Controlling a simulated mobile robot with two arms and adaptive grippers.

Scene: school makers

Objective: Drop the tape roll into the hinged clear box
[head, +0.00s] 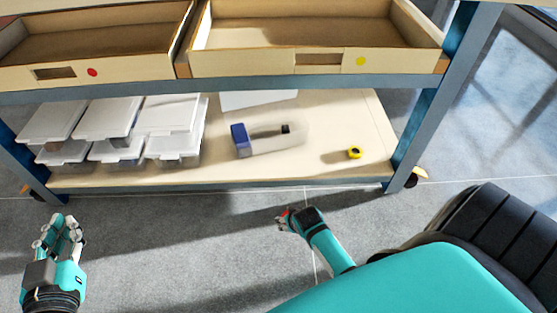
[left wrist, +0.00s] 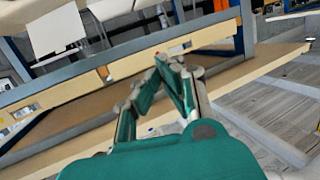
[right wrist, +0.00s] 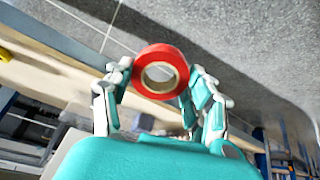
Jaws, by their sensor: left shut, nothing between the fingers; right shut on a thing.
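The tape roll (right wrist: 160,51) is a red ring with a tan core, held between the fingertips of my right gripper (right wrist: 158,80). In the head view my right gripper (head: 283,218) is over the floor in front of the lower shelf; only a bit of red shows at its tips. A clear box (head: 277,147) with a blue left end lies on the lower shelf, apart from the gripper. It looks like the hinged clear box; its lid position is unclear. My left gripper (head: 66,228) is shut and empty, low at the left; it also shows in the left wrist view (left wrist: 172,62).
Several lidded clear boxes (head: 110,130) are stacked on the lower shelf (head: 330,130) at the left. A small yellow object (head: 354,153) lies at the right. Wooden drawers (head: 320,48) overhang above, and a blue post (head: 425,110) bounds the right side.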

